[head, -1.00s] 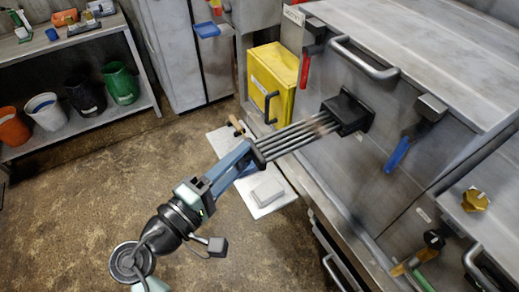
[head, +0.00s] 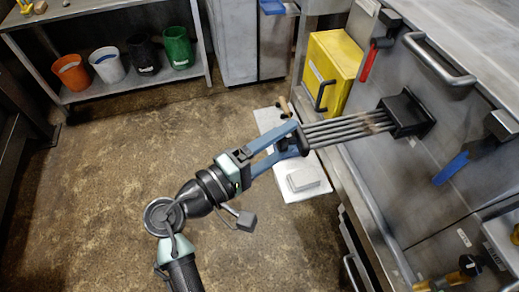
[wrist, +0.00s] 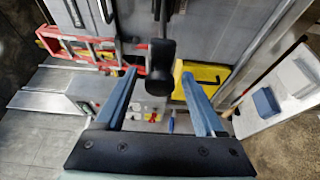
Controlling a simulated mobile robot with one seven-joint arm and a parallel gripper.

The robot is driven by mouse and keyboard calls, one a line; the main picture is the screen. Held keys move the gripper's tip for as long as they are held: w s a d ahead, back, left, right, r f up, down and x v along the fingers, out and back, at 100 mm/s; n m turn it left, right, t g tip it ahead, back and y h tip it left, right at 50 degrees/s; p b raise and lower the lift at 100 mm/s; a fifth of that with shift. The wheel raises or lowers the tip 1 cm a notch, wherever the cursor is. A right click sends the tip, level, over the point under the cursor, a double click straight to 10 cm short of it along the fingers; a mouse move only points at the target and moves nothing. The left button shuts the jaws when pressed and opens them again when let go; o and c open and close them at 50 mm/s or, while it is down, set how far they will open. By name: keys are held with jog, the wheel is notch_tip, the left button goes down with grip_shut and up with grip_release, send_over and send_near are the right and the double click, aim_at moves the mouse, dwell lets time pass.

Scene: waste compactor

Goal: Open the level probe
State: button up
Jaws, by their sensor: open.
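What looks like the level probe is a set of parallel grey rods (head: 350,127) sticking out from a black housing (head: 405,114) on the compactor's metal front. The rods point left, towards my gripper (head: 292,139). My gripper has blue fingers, spread open at the rods' near end, where a dark end piece shows partly hidden. In the wrist view, a black rounded knob (wrist: 161,67) lies between the spread fingertips of my gripper (wrist: 159,77). I cannot tell whether a finger touches it.
A yellow box (head: 334,68) with a black handle hangs behind the rods. A red handle (head: 369,62), a blue handle (head: 451,168) and a bar handle (head: 437,62) project from the front. A white sheet (head: 268,120) lies below. Open floor is at left; buckets stand on a shelf.

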jog(key=shift+a, duration=0.1)
jog(key=b+v, duration=0.2)
jog(key=v, duration=1.1)
jog(key=shift+b, duration=0.3)
